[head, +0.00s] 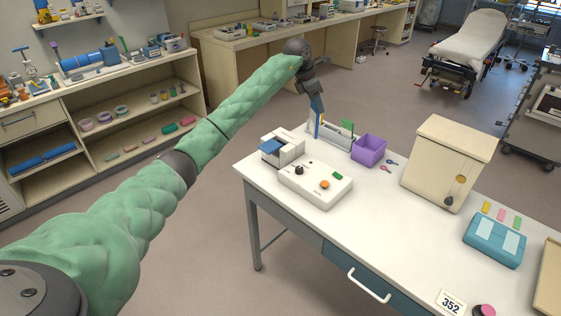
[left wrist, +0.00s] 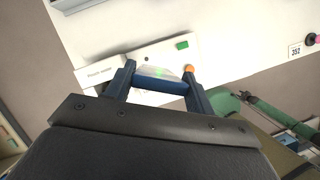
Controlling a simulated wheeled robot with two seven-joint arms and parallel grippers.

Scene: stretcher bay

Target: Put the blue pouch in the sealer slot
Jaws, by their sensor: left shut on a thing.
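My left gripper (head: 317,108) is above the far left part of the white table, beyond the sealer. It is shut on the blue pouch (head: 318,126), which points down and looks narrow from the head view. In the left wrist view the pouch (left wrist: 160,87) is a blue bar between the two dark fingers. The sealer (head: 315,186) is a white box with a black knob, an orange button and a green patch. It also shows beyond the fingers in the left wrist view (left wrist: 98,73). I cannot make out its slot. My right gripper is not in view.
A small white rack (head: 336,138) with a green card (head: 347,127) stands close by the pouch; I cannot tell whether they touch. A blue-topped white device (head: 282,150) and a purple bin (head: 369,150) flank the sealer. A cream cabinet (head: 447,163) stands right. The table's front middle is clear.

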